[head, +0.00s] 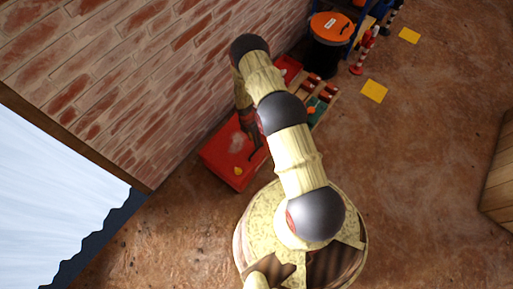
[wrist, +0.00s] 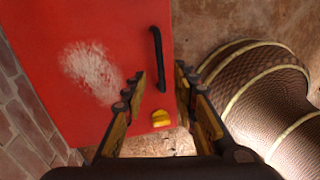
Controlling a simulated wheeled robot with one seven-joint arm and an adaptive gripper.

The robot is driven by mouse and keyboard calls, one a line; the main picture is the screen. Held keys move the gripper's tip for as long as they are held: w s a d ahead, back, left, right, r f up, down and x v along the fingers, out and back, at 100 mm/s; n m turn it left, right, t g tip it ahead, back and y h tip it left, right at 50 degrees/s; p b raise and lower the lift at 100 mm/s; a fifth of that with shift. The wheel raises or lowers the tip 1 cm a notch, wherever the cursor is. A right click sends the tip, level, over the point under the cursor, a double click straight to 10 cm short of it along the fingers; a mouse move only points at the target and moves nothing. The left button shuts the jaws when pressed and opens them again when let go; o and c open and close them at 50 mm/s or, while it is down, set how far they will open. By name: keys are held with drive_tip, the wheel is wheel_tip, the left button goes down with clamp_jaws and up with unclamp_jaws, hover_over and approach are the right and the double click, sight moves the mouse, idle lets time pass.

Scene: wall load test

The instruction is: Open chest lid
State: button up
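The red chest (head: 228,163) stands on the floor against the brick wall in the head view, with its lid down. In the wrist view its red lid (wrist: 100,30) has a whitish worn patch, a black bar handle (wrist: 157,60) near its right edge and a yellow latch-like piece (wrist: 161,118). My gripper (wrist: 158,82) is open above the lid, its two fingers on either side of the handle's lower end. I cannot tell how far above the handle the fingertips are. In the head view my gripper (head: 250,128) is partly hidden by my arm.
A brick wall (head: 120,80) runs close along the chest. Behind the chest are a wooden rack with red items (head: 312,82) and an orange-lidded black bin (head: 331,30). Yellow squares (head: 374,91) lie on the floor. A wooden crate (head: 498,180) stands far right; the floor between is clear.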

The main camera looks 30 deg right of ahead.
drive_tip(key=shift+n, duration=0.3)
drive_tip(key=f+b, duration=0.1)
drive_tip(key=f, duration=0.1)
drive_tip(key=s+f+b, duration=0.1)
drive_tip(key=f, duration=0.2)
drive_tip(key=f+b, duration=0.1)
drive_tip(key=f, duration=0.1)
drive_tip(key=shift+s+d+f, duration=0.2)
drive_tip(key=shift+f, duration=0.1)
drive_tip(key=shift+c, duration=0.8)
clamp_jaws()
